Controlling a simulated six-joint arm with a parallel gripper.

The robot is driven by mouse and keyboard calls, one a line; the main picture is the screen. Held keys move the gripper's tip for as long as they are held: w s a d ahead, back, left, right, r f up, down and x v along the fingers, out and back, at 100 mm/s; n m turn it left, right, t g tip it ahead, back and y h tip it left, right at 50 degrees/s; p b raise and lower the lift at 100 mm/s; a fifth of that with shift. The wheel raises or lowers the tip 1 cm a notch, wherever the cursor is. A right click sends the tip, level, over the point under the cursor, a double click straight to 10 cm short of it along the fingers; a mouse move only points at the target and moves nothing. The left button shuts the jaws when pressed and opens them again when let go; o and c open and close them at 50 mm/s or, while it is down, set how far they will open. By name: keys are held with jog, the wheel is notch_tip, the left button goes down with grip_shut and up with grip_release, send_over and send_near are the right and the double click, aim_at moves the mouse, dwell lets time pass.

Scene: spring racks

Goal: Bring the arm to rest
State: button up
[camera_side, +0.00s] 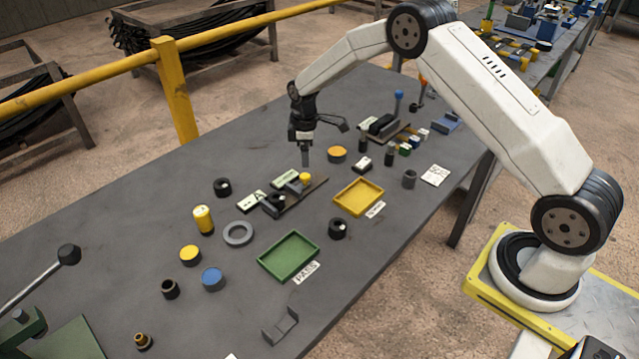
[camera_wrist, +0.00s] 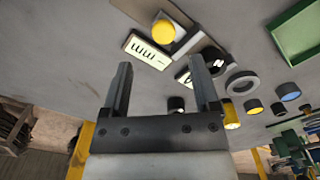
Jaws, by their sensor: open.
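My white arm reaches in from the right in the side view, and my gripper (camera_side: 305,160) hangs above the grey table (camera_side: 120,230). It is near the small rack (camera_side: 300,196) with the yellow knob (camera_side: 305,178). In the wrist view my gripper (camera_wrist: 160,90) shows two dark fingers spread apart with nothing between them. The yellow knob (camera_wrist: 163,31) and a white label card (camera_wrist: 148,50) lie beyond the fingertips. The exact height of the fingertips over the table is hard to tell.
A green tray (camera_side: 289,256) and a yellow tray (camera_side: 358,197) lie nearby. A second rack (camera_side: 385,130) with a blue knob stands behind. A grey ring (camera_side: 238,234), a yellow cylinder (camera_side: 203,220) and several small caps lie around. The table's left part is mostly clear.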

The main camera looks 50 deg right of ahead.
jog(key=shift+r, duration=0.55)
jog(key=shift+s+a+r, duration=0.2)
jog(key=shift+s+r, duration=0.15)
jog(key=shift+r, duration=0.1)
jog(key=s+a+r+m+t, duration=0.1)
jog(key=s+a+r+m, duration=0.1)
jog(key=s, duration=0.7)
jog(key=s+a+r+m, duration=0.2)
jog(key=s+r+m, duration=0.2)
jog(key=s, duration=0.4)
jog(key=s+a+r+m+t, duration=0.1)
jog(key=s+a+r+m, duration=0.1)
jog(key=s, duration=0.7)
jog(key=shift+s+a+r+m+t, duration=0.15)
jog(key=shift+s+r+m+t, duration=0.15)
jog(key=shift+s+r+m, duration=0.15)
